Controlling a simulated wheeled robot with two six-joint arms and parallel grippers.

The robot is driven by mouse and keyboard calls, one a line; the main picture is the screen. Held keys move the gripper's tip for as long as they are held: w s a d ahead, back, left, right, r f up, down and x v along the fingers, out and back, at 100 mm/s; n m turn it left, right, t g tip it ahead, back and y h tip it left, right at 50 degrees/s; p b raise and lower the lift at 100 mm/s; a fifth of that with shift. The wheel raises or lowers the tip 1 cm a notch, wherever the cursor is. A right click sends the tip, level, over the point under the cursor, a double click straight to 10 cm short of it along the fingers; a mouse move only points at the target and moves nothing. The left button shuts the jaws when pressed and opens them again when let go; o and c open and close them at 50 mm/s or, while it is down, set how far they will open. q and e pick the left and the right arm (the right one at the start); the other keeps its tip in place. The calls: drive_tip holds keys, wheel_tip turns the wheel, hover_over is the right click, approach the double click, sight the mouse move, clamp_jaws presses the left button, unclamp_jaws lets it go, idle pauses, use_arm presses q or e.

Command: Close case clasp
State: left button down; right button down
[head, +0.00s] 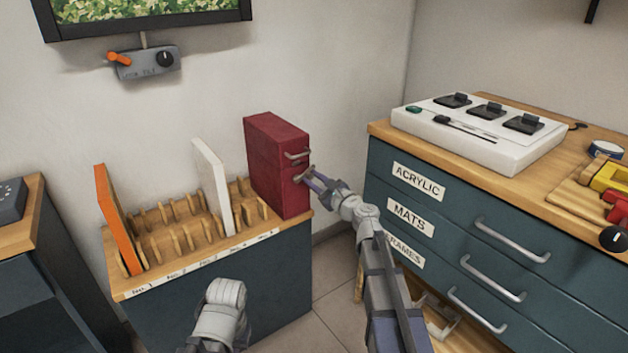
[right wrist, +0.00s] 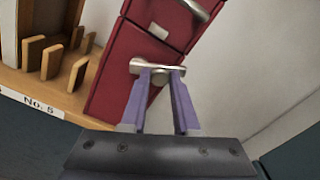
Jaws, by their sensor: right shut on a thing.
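The dark red case (head: 285,190) stands upright at the right end of a wooden slotted rack. Its front, with a seam across it, faces the drawer cabinet. A metal handle (head: 297,155) sits on the upper part. My right gripper (head: 309,175) is shut on the metal clasp (right wrist: 138,66) on the case's front.
The rack (head: 180,240) also holds an orange panel (head: 118,220) and a white panel (head: 212,185). A teal drawer cabinet (head: 460,225) with a white control box (head: 480,135) stands close at right. A narrow floor gap (head: 335,262) separates cabinet and rack.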

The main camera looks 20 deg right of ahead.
drive_tip(key=n, duration=0.3)
drive_tip(key=shift+s+a+r+p, duration=0.1)
drive_tip(key=shift+a+r+p, duration=0.2)
drive_tip(key=shift+r, duration=0.1)
drive_tip(key=n, duration=0.3)
drive_tip(key=shift+s+a+r+n+p, duration=0.1)
drive_tip(key=shift+a+r+n+p, duration=0.15)
drive_tip(key=shift+r+n+p, duration=0.05)
drive_tip(key=n, duration=0.3)
drive_tip(key=shift+s+a+r, duration=0.15)
drive_tip(key=shift+a, duration=0.25)
drive_tip(key=shift+s+a+n, duration=0.1)
drive_tip(key=shift+a+n, duration=0.1)
drive_tip(key=shift+n, duration=0.55)
drive_tip(key=shift+s+a+n, duration=0.1)
drive_tip(key=shift+a+n, duration=0.05)
drive_tip(key=shift+n, duration=0.6)
drive_tip(key=c, duration=0.7)
unclamp_jaws()
drive_tip(key=shift+w, duration=0.1)
drive_tip(key=shift+o, duration=0.2)
